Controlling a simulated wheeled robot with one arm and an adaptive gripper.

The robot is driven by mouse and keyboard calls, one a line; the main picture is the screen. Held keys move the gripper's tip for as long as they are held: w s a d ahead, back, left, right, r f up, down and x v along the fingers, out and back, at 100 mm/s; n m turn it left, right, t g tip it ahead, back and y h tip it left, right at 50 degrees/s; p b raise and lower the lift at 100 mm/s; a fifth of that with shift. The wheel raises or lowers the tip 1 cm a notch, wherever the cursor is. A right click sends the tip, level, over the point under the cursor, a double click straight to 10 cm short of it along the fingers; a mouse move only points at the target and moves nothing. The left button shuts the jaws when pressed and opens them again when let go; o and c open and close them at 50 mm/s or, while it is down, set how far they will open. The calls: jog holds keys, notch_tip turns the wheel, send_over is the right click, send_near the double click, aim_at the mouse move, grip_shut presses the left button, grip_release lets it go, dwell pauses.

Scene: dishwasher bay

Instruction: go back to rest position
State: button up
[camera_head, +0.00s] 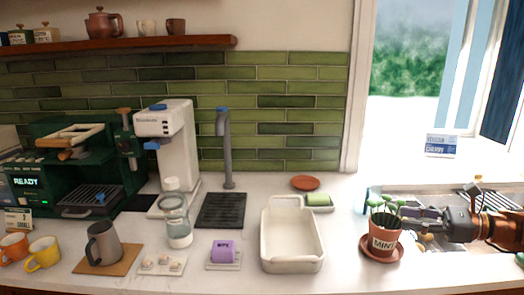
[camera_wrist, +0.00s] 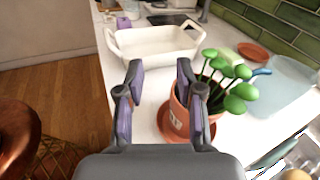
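My gripper (camera_wrist: 160,75) is open and empty in the wrist view, its two purple-padded fingers apart above the counter edge. In the head view my gripper (camera_head: 412,213) reaches in from the right, close behind and beside the terracotta mint pot (camera_head: 383,243). The pot stands upright on a terracotta saucer (camera_head: 397,253) with green plants in it. In the wrist view the pot (camera_wrist: 179,112) is partly hidden behind the right finger. I cannot tell from these views whether the finger touches it.
A white rectangular basin (camera_head: 291,266) stands left of the pot. A sponge (camera_head: 319,201) and a small orange dish (camera_head: 305,183) lie behind it. A sink (camera_head: 430,240) lies at the right. Mugs, a glass jar (camera_head: 176,222) and coffee machines fill the left counter.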

jog(key=s+a+f+n+g+h+b, duration=0.1)
jog(key=s+a+f+n+g, duration=0.15)
jog(key=a, duration=0.45)
jog(key=s+a+f+n+g+b, duration=0.1)
jog(key=a+n+g, duration=0.15)
jog(key=a, duration=0.45)
jog(key=s+a+f+n+g+h+b, duration=0.1)
jog(key=s+a+f+n+g, duration=0.15)
jog(key=a, duration=0.45)
jog(key=s+a+f+n+g+h+b, duration=0.25)
jog(key=s+a+f+n+h, duration=0.35)
jog(key=s, duration=0.4)
jog(key=s+d+f+n+h+b, duration=0.2)
jog(key=s+f+n+h, duration=0.15)
jog(key=s+f, duration=0.35)
jog(key=s+d+f+n+h+b, duration=0.1)
jog(key=s+d+f+n+h, duration=0.2)
jog(key=s+f+n, duration=0.4)
notch_tip(320, 180, up, 18)
jog(key=m+p, duration=0.1)
jog(key=p, duration=1.3)
jog(key=shift+s+f+m+p, duration=0.2)
jog(key=shift+m+p, duration=0.2)
jog(key=shift+d, duration=0.1)
